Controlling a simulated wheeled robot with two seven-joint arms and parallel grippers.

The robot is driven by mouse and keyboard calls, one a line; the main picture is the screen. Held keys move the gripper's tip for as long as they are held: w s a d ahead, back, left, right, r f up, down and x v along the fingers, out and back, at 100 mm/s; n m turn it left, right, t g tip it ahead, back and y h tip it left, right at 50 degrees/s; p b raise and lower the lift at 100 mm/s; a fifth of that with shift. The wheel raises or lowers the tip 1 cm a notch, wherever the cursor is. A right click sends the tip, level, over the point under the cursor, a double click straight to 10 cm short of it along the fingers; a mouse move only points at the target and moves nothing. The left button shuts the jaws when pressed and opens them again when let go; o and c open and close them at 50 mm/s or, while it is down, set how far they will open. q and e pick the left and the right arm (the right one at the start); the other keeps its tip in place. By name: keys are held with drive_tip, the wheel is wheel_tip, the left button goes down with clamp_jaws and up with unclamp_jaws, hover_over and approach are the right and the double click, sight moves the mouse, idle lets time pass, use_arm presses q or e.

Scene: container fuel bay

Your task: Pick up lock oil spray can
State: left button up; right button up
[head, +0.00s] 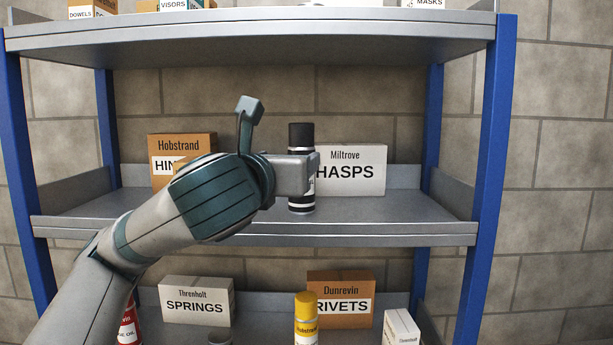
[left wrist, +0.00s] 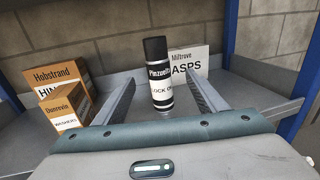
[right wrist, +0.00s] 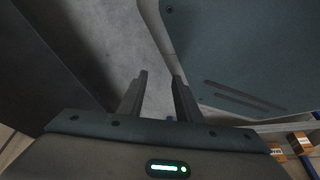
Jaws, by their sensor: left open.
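The lock oil spray can (head: 301,136) is a black can with a white label band, standing upright on the middle shelf. In the left wrist view the can (left wrist: 158,73) shows the words "Pinzuolo" and "LOCK O". My left gripper (head: 308,172) reaches in from the left at the can's height and hides part of its middle. In the left wrist view my left gripper (left wrist: 162,100) is open, with one finger on each side of the can and gaps visible. My right gripper (right wrist: 160,95) is empty with its fingers apart, away from the shelf items.
On the middle shelf (head: 400,226), a white HASPS box (head: 352,171) stands behind and right of the can. A brown Hobstrand box (head: 181,148) and a smaller Dunrevin washers box (left wrist: 62,108) stand left. The upper shelf (head: 380,37) is overhead. A yellow-capped can (head: 306,315) stands below.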

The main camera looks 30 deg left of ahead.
sight(299, 149)
drive_tip(key=shift+s+d+g+p, duration=0.9)
drive_tip(key=shift+s+d+p, duration=0.45)
drive_tip(key=shift+s, duration=1.9)
use_arm(q)
drive_tip(key=p+x, duration=0.1)
drive_tip(key=p, duration=0.1)
drive_tip(key=p+x, duration=0.2)
drive_tip(key=p, duration=0.1)
drive_tip(key=r+p+x, duration=0.1)
drive_tip(key=p+x, duration=0.1)
drive_tip(key=p, duration=0.1)
drive_tip(key=shift+a, duration=0.15)
drive_tip(key=shift+w+a+f+p, duration=0.1)
drive_tip(key=shift+w+f+p, duration=0.05)
drive_tip(key=shift+w+p, duration=0.2)
drive_tip(key=p+x, duration=0.1)
drive_tip(key=x, duration=0.4)
drive_tip(key=shift+w+a+f+p, duration=0.1)
drive_tip(key=shift+w+a+p, duration=0.05)
drive_tip(key=shift+w+p, duration=0.2)
drive_tip(key=shift+w+a, duration=0.15)
drive_tip(key=shift+w, duration=0.2)
use_arm(e)
drive_tip(key=s+d+r+g+h, duration=0.1)
drive_tip(key=s+r, duration=0.3)
drive_tip(key=r, duration=0.5)
drive_tip(key=shift+s+d+r, duration=0.15)
drive_tip(key=shift+d+r, duration=0.1)
drive_tip(key=shift+d, duration=0.05)
